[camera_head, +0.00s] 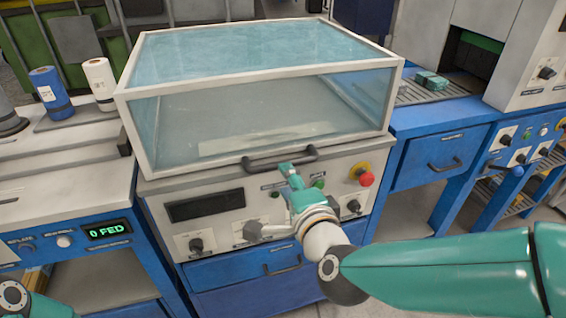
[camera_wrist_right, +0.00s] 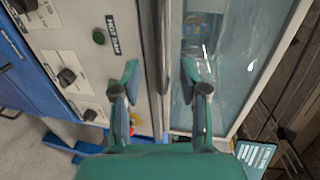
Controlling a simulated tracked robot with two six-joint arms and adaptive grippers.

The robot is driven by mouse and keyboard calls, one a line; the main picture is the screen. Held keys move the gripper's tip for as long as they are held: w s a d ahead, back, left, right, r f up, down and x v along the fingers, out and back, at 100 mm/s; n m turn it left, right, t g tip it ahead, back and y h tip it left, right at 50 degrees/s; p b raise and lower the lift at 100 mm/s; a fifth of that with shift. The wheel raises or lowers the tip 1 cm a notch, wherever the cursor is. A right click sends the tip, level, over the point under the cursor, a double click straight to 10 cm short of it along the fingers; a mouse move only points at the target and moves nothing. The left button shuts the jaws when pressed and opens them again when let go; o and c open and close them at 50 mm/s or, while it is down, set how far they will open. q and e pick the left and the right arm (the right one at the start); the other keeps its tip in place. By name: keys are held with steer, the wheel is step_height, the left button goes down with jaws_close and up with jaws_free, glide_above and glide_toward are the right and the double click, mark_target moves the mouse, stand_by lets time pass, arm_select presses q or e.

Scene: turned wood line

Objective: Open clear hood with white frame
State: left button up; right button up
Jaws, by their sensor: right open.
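The clear hood with white frame (camera_head: 262,105) sits closed on a light grey machine in the head view. Its dark grey bar handle (camera_head: 262,165) runs along the front lower edge. My right gripper (camera_head: 287,171) is at the right half of this handle. In the right wrist view, my right gripper (camera_wrist_right: 160,68) is open, with one finger on each side of the handle (camera_wrist_right: 163,40) in the picture. I cannot tell whether the fingers touch it. The clear hood panel (camera_wrist_right: 215,70) fills the right of that view. My left gripper is out of view.
Below the hood is a panel with a dark display (camera_head: 205,205), knobs and a red button (camera_head: 366,178). A blue drawer (camera_head: 440,157) is to the right. A blue roll (camera_head: 50,93) and white roll (camera_head: 100,82) stand at left. The hood's top looks clear.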

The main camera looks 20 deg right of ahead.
steer(key=x, duration=0.6)
steer(key=shift+w, duration=0.2)
steer(key=shift+f, duration=0.1)
jaws_close()
